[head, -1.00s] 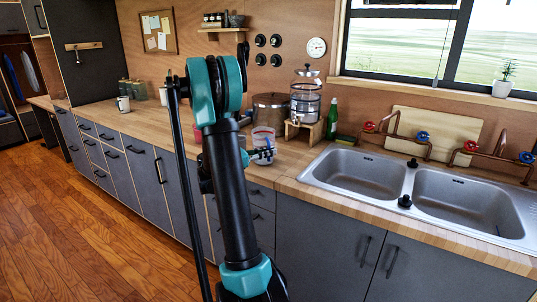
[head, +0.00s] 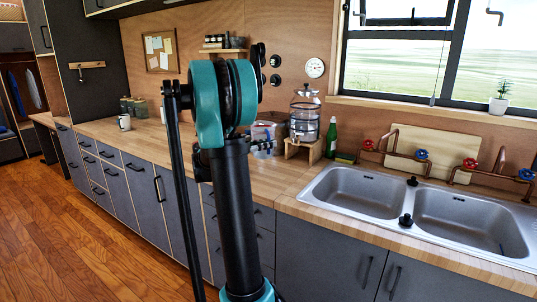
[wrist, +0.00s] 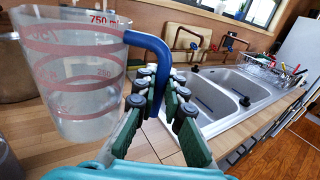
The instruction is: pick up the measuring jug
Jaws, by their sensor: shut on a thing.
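The measuring jug (wrist: 75,75) is clear, with red markings and a blue handle (wrist: 158,60). It fills the left of the wrist view, upright or nearly so. My gripper (wrist: 150,85) is shut on the handle, its dark green fingers on either side of it. In the head view the jug (head: 263,131) shows just right of my arm, which hides part of it. It appears slightly above the wooden counter, though the gap under its base is hard to make out.
A drinks dispenser on a wooden stand (head: 304,122) and a green bottle (head: 331,138) stand right of the jug. A metal pot (wrist: 12,70) is behind it. The double sink (head: 420,205) is at right. The left counter is mostly clear, with a mug (head: 124,122).

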